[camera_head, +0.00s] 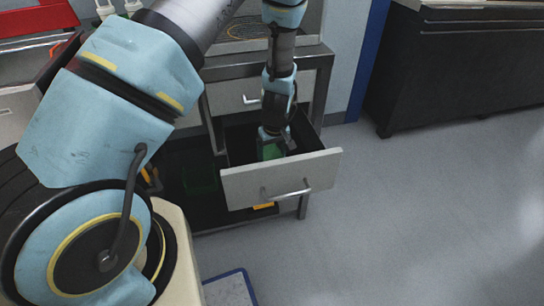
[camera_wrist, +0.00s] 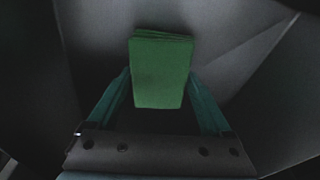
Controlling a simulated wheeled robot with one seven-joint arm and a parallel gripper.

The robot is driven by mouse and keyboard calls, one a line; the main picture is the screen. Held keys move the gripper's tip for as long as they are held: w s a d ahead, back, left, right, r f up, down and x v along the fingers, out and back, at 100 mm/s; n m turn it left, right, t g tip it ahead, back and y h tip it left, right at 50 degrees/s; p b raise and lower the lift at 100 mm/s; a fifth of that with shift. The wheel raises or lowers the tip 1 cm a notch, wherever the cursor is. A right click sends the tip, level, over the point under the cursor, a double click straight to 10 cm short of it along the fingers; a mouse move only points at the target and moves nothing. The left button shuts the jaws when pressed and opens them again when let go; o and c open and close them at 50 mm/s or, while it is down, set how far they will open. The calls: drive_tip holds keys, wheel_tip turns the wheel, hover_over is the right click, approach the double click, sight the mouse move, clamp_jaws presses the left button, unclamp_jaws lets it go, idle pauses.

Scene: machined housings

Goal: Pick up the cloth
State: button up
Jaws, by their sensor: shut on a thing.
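The cloth (camera_wrist: 160,70) is green and looks folded in layers. In the wrist view it sits between the two fingers of my gripper (camera_wrist: 163,102), which is shut on it. In the head view the green cloth (camera_head: 271,151) shows inside the open drawer (camera_head: 280,180), below my gripper (camera_head: 274,142). My arm reaches down into the drawer from above. The fingertips are small and partly hidden in the head view.
The drawer's pale front with its handle (camera_head: 287,192) stands out from a grey metal workbench (camera_head: 318,62). Drawer walls surround my gripper. A dark cabinet (camera_head: 450,65) stands at the back right. The grey floor (camera_head: 420,210) at the right is clear.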

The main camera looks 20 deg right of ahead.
sight(272, 156)
wheel_tip(272, 156, up, 10)
drive_tip(key=shift+f+b, duration=0.15)
drive_tip(key=shift+b, duration=0.25)
